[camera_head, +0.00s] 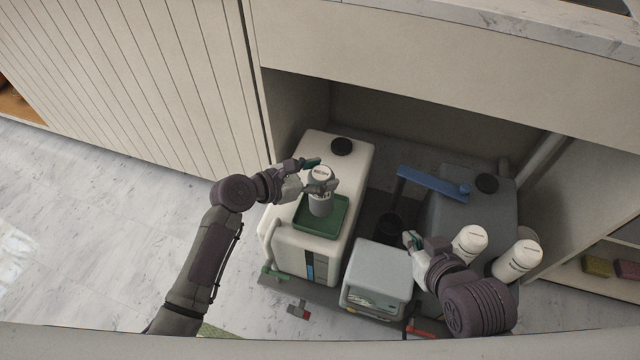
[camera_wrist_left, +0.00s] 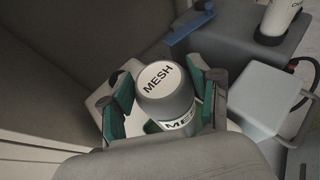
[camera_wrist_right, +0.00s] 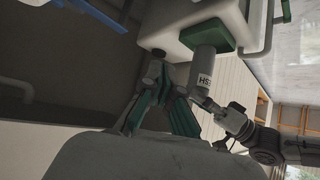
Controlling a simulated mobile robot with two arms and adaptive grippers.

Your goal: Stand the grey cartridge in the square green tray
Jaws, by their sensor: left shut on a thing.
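The grey cartridge (camera_head: 320,203) has a white cap and a label reading MESH. It is upright, with its base over or in the square green tray (camera_head: 301,228) on the white tank. Whether its base touches the tray floor cannot be told. My left gripper (camera_head: 319,175) is shut on the cartridge near its top, with a teal finger on either side in the left wrist view (camera_wrist_left: 163,100). The cartridge also shows in the right wrist view (camera_wrist_right: 204,72), by the tray (camera_wrist_right: 206,33). My right gripper (camera_head: 412,241) looks shut and empty, its fingertips together in its wrist view (camera_wrist_right: 163,78).
The white tank (camera_head: 285,252) has a black cap. A dark grey tank (camera_head: 497,205) stands to the right, with a blue bar (camera_head: 430,183) near it. Two white bottles (camera_head: 469,243) (camera_head: 518,259) and a grey box (camera_head: 378,268) are near my right arm. Cabinet walls enclose the back.

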